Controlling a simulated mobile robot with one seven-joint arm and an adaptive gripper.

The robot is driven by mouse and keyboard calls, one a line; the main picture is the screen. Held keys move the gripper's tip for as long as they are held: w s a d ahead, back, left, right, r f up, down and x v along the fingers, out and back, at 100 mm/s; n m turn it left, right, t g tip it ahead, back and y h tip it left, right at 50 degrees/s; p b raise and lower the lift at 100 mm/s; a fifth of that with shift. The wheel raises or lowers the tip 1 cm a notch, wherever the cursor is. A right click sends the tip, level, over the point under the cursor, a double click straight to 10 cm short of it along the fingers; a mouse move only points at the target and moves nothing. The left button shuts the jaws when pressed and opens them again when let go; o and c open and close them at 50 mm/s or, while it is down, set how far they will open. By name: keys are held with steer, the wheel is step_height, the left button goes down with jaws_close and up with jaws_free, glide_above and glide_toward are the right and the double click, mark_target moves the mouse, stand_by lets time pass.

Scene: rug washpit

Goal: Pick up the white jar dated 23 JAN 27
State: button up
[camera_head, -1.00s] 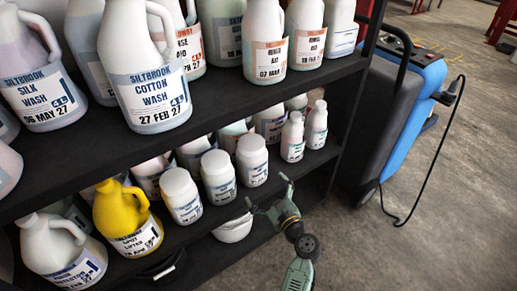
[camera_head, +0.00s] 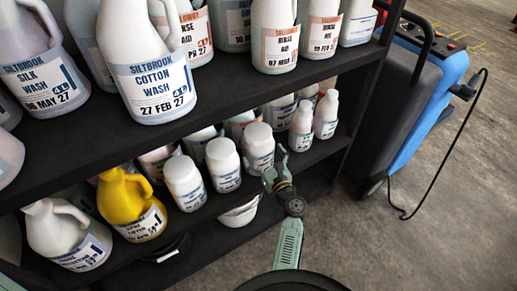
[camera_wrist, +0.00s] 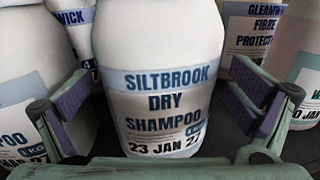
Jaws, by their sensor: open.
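The white jar dated 23 JAN 27 (camera_wrist: 163,105) stands upright in the middle of the wrist view, its label reading Siltbrook Dry Shampoo. In the head view it appears to be the rightmost of the three white jars in the front row (camera_head: 258,143) on the lower shelf. My gripper (camera_head: 267,168) is open at this jar, its fingers on either side of it in the wrist view. No contact shows. The jar's lower part is hidden behind the gripper in the head view.
A similar white jar (camera_wrist: 38,90) stands close on the left. A Gleamwick Fibre Protector container (camera_wrist: 252,30) is behind at right. Two slim white bottles (camera_head: 301,125) stand to the right. The upper shelf (camera_head: 225,97) with large jugs is overhead. A white bowl (camera_head: 238,212) sits below.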

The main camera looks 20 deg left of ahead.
steer(key=shift+x, duration=0.9)
steer(key=c, duration=1.4)
steer(key=shift+r, duration=0.1)
steer(key=shift+c, duration=0.2)
